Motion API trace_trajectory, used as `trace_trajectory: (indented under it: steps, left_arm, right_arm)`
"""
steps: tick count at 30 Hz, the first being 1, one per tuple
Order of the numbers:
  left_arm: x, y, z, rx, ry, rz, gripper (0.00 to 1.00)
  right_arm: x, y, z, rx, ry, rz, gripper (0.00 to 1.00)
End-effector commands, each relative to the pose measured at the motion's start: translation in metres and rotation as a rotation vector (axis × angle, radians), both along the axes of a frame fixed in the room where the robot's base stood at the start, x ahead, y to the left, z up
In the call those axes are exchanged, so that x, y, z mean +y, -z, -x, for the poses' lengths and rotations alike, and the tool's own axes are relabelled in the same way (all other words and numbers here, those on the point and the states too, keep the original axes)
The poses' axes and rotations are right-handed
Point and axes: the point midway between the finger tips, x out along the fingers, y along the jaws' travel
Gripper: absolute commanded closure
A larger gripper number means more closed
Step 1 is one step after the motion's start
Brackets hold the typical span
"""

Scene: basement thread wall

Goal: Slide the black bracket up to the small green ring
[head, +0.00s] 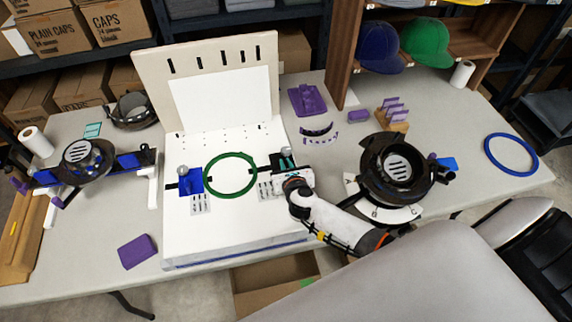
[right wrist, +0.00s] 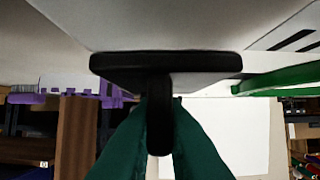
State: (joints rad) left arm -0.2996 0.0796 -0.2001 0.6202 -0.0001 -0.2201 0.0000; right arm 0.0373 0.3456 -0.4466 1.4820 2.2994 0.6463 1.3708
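The green ring (head: 231,194) lies on the white board (head: 215,225), left of my right gripper. It also shows at the right edge of the right wrist view (right wrist: 270,82). The black bracket (right wrist: 165,64) is a flat bar with a stem in the right wrist view. The green fingers of my right gripper (right wrist: 160,112) stand on both sides of the stem and appear closed on it. A gap shows between the bar and the ring. In the head view my right gripper (head: 286,164) largely hides the bracket. My left gripper is not in view.
A blue block (head: 191,181) on a black piece sits left of the ring. A slotted upright panel (head: 205,62) stands behind the board. A black round fixture (head: 395,170) stands right, with a large blue ring (head: 512,174) beyond. A purple pad (head: 137,251) lies front left.

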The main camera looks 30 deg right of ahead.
Motion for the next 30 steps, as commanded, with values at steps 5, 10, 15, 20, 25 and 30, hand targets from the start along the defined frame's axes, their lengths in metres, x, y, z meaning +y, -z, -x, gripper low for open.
trace_trajectory:
  steps: [5,10,15,20,25,30]
  left_arm:
    - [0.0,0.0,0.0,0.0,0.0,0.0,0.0]
    - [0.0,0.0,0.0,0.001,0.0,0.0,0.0]
    - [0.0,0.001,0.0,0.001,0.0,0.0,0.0]
    - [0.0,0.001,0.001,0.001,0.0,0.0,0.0]
    - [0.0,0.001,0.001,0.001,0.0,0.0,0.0]
    - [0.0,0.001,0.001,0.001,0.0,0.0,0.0]
  right_arm:
    - [0.0,0.0,0.0,0.0,0.0,0.0,1.0]
    - [0.008,0.0,-0.002,-0.001,0.0,-0.004,1.0]
    - [0.035,0.001,-0.008,-0.001,0.0,-0.007,1.0]
    - [0.045,0.0,-0.011,0.001,-0.001,-0.002,1.0]
    - [0.044,0.0,-0.011,0.001,-0.001,-0.001,1.0]
    - [0.044,0.0,-0.011,0.001,0.0,0.0,0.73]
